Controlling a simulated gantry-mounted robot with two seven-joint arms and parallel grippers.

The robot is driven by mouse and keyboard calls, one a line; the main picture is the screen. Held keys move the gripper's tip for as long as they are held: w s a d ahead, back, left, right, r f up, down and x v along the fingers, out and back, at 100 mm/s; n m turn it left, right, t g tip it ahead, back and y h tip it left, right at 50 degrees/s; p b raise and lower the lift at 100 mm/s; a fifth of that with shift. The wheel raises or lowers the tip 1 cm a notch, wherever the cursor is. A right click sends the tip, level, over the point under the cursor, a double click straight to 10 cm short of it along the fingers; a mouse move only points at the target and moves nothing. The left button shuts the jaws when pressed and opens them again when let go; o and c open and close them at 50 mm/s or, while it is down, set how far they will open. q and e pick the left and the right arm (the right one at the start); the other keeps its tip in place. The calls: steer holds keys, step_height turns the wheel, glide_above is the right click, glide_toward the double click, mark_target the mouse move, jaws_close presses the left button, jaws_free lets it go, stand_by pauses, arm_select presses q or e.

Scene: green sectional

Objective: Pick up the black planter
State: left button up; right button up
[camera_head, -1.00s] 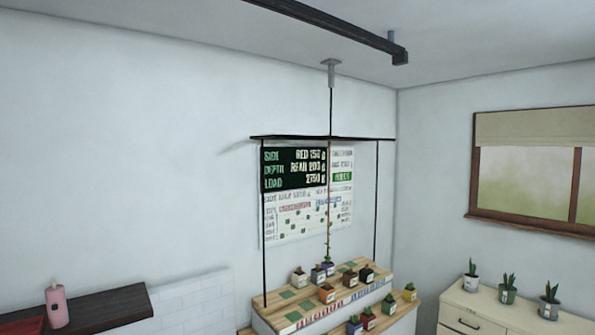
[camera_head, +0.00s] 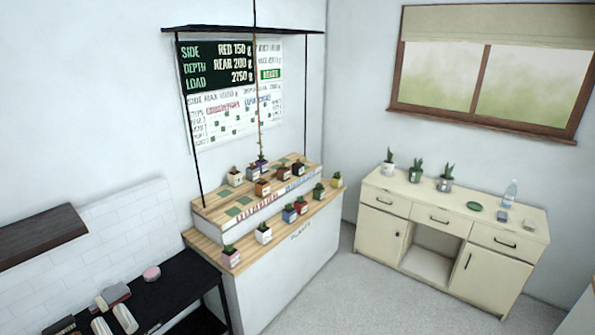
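A small dark planter (camera_head: 298,169) that looks black stands upright at the right end of the upper wooden shelf (camera_head: 215,207), under the hanging frame. It is small in view, so its exact colour is hard to tell. Neither of my grippers is in view.
Several other potted plants stand on both tiers, among them a white planter (camera_head: 263,235) on the lower shelf. A cream cabinet (camera_head: 380,239) is at the right. A black table (camera_head: 170,298) is at the lower left. Grey floor (camera_head: 370,300) lies open between.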

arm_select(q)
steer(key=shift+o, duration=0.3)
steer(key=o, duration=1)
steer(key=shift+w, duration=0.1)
